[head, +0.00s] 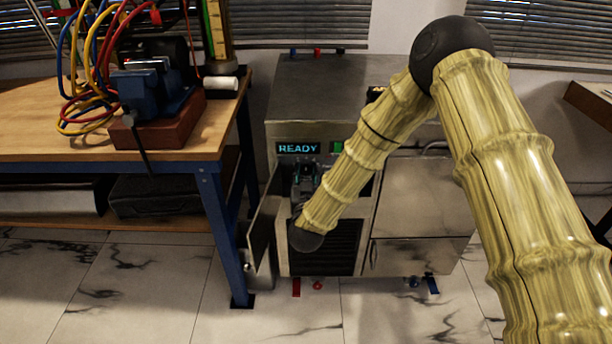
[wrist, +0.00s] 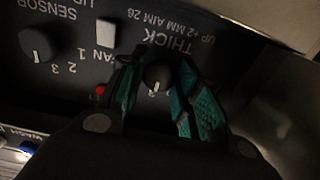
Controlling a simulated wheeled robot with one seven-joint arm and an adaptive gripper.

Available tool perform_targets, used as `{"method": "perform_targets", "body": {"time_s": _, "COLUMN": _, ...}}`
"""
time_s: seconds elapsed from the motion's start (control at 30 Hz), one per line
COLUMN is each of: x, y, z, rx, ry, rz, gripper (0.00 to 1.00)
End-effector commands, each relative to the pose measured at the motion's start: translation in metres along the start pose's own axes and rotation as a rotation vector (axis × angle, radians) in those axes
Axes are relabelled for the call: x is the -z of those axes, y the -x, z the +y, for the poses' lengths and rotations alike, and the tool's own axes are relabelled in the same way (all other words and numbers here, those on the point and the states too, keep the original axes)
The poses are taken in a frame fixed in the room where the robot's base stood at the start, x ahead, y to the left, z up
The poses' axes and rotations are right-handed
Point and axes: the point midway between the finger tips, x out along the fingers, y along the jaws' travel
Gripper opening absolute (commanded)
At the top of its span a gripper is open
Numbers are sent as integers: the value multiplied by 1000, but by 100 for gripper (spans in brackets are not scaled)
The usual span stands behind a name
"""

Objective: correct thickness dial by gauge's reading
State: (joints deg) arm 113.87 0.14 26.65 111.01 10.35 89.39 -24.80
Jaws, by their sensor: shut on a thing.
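The thickness dial (wrist: 157,76) is a small black round knob with a pale pointer mark on a dark panel. In the wrist view its label appears upside down and reads THICK, UP +2 MM, AIM 26. My gripper (wrist: 162,66) has its teal fingers on either side of the dial, shut on it. In the head view my gripper (head: 306,178) is at the machine's front panel, and my arm hides part of that panel. The machine's display (head: 298,148) reads READY in cyan. I cannot make out a gauge's number reading in either view.
Beside the dial sit a SENSOR knob (wrist: 36,46), a pale switch (wrist: 106,34) and a red button (wrist: 100,89). An open door panel (head: 264,225) stands left of the machine. A workbench (head: 190,145) with a blue vise (head: 150,95) and cables is further left.

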Motion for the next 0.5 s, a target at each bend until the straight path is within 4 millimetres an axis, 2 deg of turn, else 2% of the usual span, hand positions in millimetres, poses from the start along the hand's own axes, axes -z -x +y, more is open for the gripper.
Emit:
{"method": "perform_targets", "body": {"time_s": 0.27, "x": 0, "y": 0, "z": 0, "rx": 0, "ry": -41, "rz": -1, "gripper": 9}}
{"method": "perform_targets", "body": {"time_s": 0.5, "x": 0, "y": 0, "z": 0, "rx": 0, "ry": -180, "rz": -1, "gripper": 9}}
